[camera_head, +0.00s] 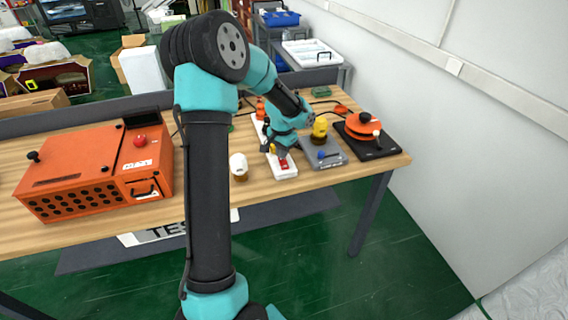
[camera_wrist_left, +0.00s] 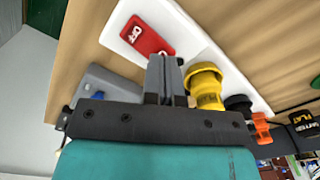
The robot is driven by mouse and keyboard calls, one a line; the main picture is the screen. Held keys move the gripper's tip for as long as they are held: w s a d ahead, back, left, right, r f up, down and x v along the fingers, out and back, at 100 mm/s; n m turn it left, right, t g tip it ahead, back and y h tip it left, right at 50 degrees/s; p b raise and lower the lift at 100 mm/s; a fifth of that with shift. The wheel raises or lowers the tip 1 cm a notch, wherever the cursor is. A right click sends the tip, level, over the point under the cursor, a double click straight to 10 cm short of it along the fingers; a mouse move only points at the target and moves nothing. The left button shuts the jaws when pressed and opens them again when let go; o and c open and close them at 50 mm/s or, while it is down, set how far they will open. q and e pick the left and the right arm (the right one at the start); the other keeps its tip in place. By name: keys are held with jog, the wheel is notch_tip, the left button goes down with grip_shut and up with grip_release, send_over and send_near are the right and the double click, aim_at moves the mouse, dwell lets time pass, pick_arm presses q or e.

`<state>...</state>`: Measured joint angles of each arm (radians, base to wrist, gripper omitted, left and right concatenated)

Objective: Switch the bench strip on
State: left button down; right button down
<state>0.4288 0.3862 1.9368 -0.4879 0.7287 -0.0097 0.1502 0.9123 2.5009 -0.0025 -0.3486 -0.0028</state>
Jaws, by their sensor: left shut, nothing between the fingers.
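The bench strip is a long white power strip (camera_head: 285,172) lying on the wooden bench. It also shows in the left wrist view (camera_wrist_left: 188,27). Its red rocker switch (camera_head: 284,163) sits near the strip's front end. In the left wrist view the red switch (camera_wrist_left: 146,37) carries white lettering that seems to read OFF. My left gripper (camera_head: 275,151) is over the strip, shut and empty. My right gripper is not in view.
Black and orange plugs (camera_wrist_left: 262,127) stand farther along the strip. A grey device with a yellow top (camera_head: 320,130) and a black-based orange device (camera_head: 368,130) stand to the right. A white-capped bottle (camera_head: 238,165) and an orange machine (camera_head: 75,175) are to the left.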

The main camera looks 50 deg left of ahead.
pick_arm(q)
jog(key=shift+f, duration=0.75)
dwell(0.5)
jog(key=shift+r, duration=3.55)
